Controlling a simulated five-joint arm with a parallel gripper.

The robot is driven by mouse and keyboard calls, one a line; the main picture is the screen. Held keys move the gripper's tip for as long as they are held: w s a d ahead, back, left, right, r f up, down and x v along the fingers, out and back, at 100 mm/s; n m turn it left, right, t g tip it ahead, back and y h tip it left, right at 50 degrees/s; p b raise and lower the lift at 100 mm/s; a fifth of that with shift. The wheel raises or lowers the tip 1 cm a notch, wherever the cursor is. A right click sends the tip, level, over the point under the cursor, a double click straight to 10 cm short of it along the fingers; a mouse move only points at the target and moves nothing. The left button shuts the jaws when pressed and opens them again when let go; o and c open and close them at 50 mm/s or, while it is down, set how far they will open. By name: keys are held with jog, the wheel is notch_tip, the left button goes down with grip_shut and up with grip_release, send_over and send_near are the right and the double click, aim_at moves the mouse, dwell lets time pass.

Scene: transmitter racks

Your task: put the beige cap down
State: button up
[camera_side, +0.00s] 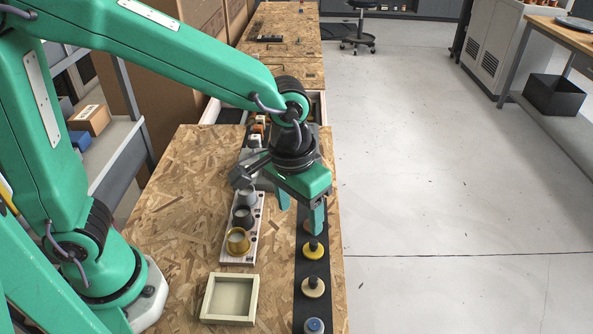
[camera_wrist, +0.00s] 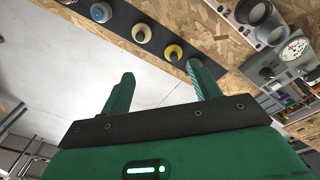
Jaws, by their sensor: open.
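The beige cap (camera_side: 313,288) stands upright on the black strip (camera_side: 303,268), between a yellow cap (camera_side: 313,250) and a blue-grey cap (camera_side: 315,326). In the wrist view the beige cap (camera_wrist: 141,33) also sits on the strip, beyond my fingers. My gripper (camera_side: 300,213) is open, with nothing seen between its fingers. It is over the far part of the strip, behind the yellow cap and apart from the beige one. A brownish cap (camera_side: 308,227) is partly hidden by one finger.
A pale rack (camera_side: 232,259) with a gold ring (camera_side: 238,241) and darker cups stands left of the strip. A square cream tray (camera_side: 207,298) lies at the front left. Grey equipment with a dial (camera_wrist: 295,48) is near the rack. The board's right edge runs close to the strip.

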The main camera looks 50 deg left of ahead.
jog(key=s+a+r+t, duration=0.2)
jog(key=s+a+r, duration=0.2)
jog(key=a, duration=0.5)
jog(key=s+a+r+t, duration=0.2)
jog(key=s+a+r, duration=0.1)
jog(key=a, duration=0.6)
jog(key=shift+s+a+r+t+y, duration=0.3)
jog(key=shift+s+r+t, duration=0.1)
jog(key=shift+r, duration=0.15)
